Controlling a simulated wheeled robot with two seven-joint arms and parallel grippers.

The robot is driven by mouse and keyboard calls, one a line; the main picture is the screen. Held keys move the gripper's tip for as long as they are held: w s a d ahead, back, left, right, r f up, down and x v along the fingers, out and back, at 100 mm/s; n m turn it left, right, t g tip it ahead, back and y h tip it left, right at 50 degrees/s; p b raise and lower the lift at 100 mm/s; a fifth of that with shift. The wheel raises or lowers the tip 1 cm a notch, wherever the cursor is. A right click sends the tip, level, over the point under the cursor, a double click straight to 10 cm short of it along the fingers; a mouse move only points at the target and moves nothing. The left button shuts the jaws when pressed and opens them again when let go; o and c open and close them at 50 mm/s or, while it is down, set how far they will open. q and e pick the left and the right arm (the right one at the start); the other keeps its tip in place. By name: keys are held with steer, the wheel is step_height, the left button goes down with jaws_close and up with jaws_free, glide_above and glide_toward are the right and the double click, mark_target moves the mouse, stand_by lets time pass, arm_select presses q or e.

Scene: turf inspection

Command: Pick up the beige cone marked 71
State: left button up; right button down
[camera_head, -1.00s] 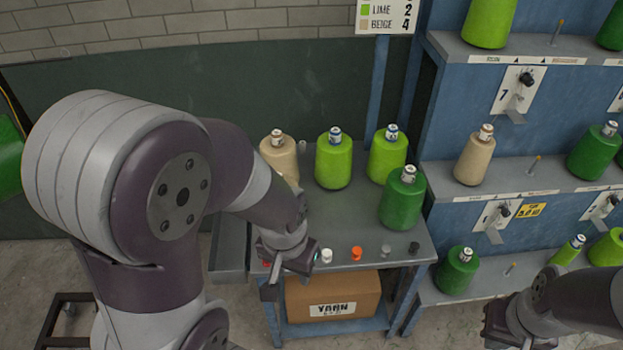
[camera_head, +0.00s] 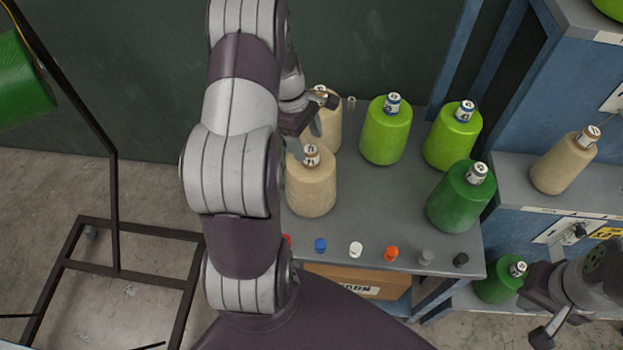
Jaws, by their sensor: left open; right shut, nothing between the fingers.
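Two beige cones stand upright on the left part of the grey table. The farther one (camera_head: 330,128) is partly hidden by my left gripper (camera_head: 308,122). A third beige cone (camera_head: 563,163) stands on the shelf at right. My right gripper (camera_head: 546,316) is shut and empty at the lower right.
Two lime cones (camera_head: 386,136) (camera_head: 453,142) and a dark green cone (camera_head: 460,203) share the table (camera_head: 365,205). Several small coloured knobs line its front edge. Another green cone (camera_head: 499,284) sits on the lower shelf. A yarn box (camera_head: 355,279) is under the table.

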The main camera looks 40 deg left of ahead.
mark_target(310, 148)
arm_select(q)
steer(key=x, duration=0.3)
steer(key=p+x, duration=0.1)
steer(key=shift+w+a+f, duration=0.25)
steer(key=shift+w+f, duration=0.05)
steer(key=shift+s+d+r, duration=0.1)
steer(key=shift+s+d, duration=0.1)
steer(key=shift+d, duration=0.1)
steer(key=c, duration=0.3)
jaws_close()
arm_select(e)
steer(key=shift+w+a+r, duration=0.2)
steer(key=shift+r, duration=0.3)
arm_select(q)
steer(key=shift+w+r, duration=0.1)
steer(key=shift+r, duration=0.05)
arm_select(e)
steer(key=shift+a+f, duration=0.1)
